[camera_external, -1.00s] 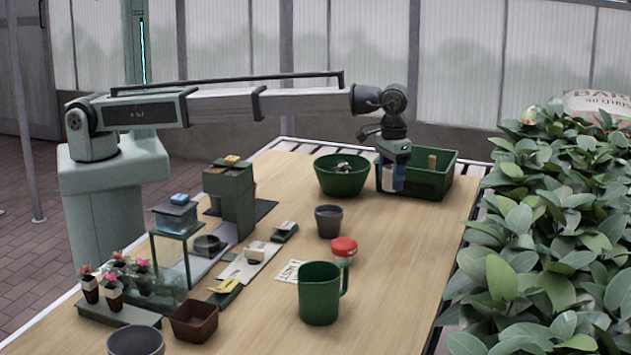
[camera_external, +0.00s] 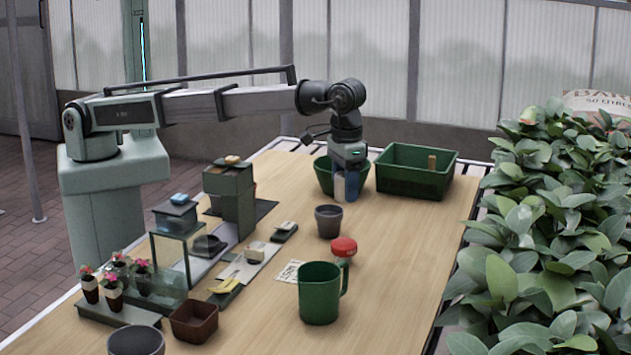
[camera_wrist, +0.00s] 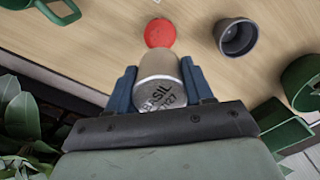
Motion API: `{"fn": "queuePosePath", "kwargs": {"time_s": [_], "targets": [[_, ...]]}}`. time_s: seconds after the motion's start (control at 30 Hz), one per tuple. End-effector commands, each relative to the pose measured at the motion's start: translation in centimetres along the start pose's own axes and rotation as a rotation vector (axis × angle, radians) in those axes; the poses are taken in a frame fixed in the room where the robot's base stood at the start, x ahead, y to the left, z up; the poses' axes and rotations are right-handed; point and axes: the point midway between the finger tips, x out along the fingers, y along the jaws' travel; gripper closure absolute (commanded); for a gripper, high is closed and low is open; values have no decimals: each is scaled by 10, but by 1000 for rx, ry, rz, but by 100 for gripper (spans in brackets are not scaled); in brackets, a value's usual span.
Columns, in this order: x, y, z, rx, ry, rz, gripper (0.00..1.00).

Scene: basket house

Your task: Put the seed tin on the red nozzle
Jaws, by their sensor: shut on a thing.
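My gripper (camera_wrist: 161,88) is shut on the seed tin (camera_wrist: 160,72), a pale metal cylinder with dark lettering on its label, gripped between two blue fingers. In the external view my gripper (camera_external: 346,186) is held in front of the green bowl, and the tin is mostly hidden by the fingers.
A grey pot (camera_external: 328,221) stands between my gripper and the red nozzle. The green mug (camera_external: 319,294) is close in front of the nozzle, beside a printed card (camera_external: 287,271). The green bowl (camera_external: 324,176) and green crate (camera_external: 407,185) are behind. Table right is clear.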

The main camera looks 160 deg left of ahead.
Motion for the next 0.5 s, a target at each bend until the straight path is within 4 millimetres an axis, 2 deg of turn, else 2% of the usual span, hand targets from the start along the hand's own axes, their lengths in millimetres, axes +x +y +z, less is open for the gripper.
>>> {"fn": "queuePosePath", "kwargs": {"time_s": [0.17,0.5], "targets": [[10,-1,0,-28,-1,-1,79],[59,-1,0,-27,-1,-1,79]]}}
